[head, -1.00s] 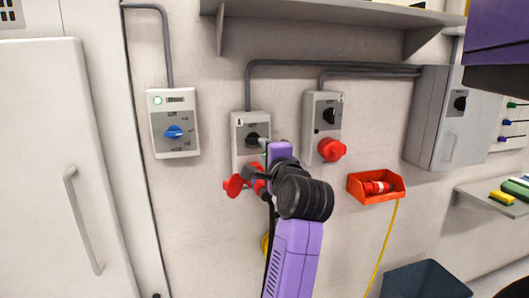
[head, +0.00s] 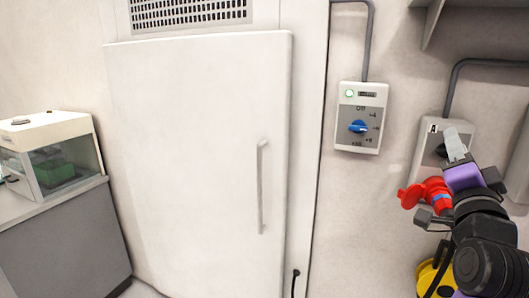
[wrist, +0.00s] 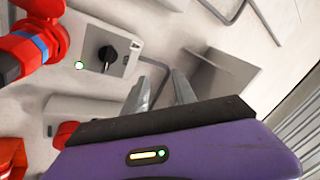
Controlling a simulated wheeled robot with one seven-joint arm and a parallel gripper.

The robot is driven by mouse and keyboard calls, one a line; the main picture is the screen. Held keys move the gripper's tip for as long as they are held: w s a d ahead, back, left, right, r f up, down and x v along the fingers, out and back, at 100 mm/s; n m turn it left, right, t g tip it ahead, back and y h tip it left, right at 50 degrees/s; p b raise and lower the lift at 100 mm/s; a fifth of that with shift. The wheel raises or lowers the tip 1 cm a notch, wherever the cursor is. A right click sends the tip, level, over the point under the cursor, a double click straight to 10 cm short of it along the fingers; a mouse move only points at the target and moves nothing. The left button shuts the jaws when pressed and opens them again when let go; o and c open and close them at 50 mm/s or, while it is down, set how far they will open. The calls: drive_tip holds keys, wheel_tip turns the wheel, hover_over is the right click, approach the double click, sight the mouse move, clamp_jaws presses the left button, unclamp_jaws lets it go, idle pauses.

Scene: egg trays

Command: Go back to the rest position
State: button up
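My gripper (head: 456,147) is at the right of the head view, in front of the wall and overlapping the right part of a grey switch box with a black knob (head: 430,143). In the wrist view its two grey fingers (wrist: 161,88) stand apart with nothing between them. A grey box with a black knob and a lit green lamp (wrist: 122,60) shows beyond the fingers to the left. A red plug (head: 437,190) sits at the lower part of the switch box, beside my arm. It looks separate from the gripper.
A white door (head: 195,150) with a vertical handle fills the middle. A control box with a blue dial (head: 358,127) hangs right of it. A glass-fronted case (head: 62,165) stands on a grey counter (head: 60,240) at left. A shelf (head: 437,18) is at upper right.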

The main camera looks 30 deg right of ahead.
drive_tip(key=s+a+f+n+t+y, duration=0.2)
drive_tip(key=a+f+n+t+y, duration=0.4)
drive_tip(key=a+f+n+y, duration=0.9)
drive_tip(key=s+a+f+n+g+y, duration=0.1)
drive_tip(key=s+a+f+n+g, duration=0.3)
drive_tip(key=s+a+f, duration=1.6)
drive_tip(key=s+g, duration=0.2)
drive_tip(key=shift+s+a+f+n, duration=0.2)
drive_tip(key=shift+s+a+n, duration=0.1)
drive_tip(key=shift+a, duration=0.1)
